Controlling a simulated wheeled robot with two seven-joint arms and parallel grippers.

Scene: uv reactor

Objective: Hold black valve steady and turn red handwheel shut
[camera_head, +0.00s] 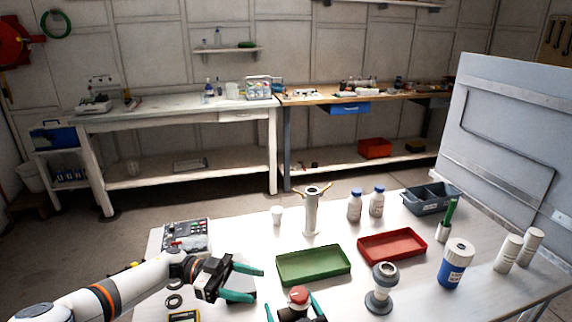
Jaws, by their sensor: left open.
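The red handwheel (299,294) is at the bottom edge of the head view, on top of a dark body that appears to be the black valve (292,313). The valve's lower part is cut off by the frame. My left gripper (252,283) is open and empty, to the left of the valve, with its teal fingers pointing right. Two teal fingers of my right gripper (293,308) stand on either side of the valve. Their contact with it is unclear, and the rest of that gripper is out of frame.
A green tray (313,281) lies just behind the valve, with a red tray (392,259) farther right. A grey flanged fitting (381,301) stands right of the valve. A control box (186,237) is at the left. A white cylindrical stand (311,214) and bottles (355,205) stand behind.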

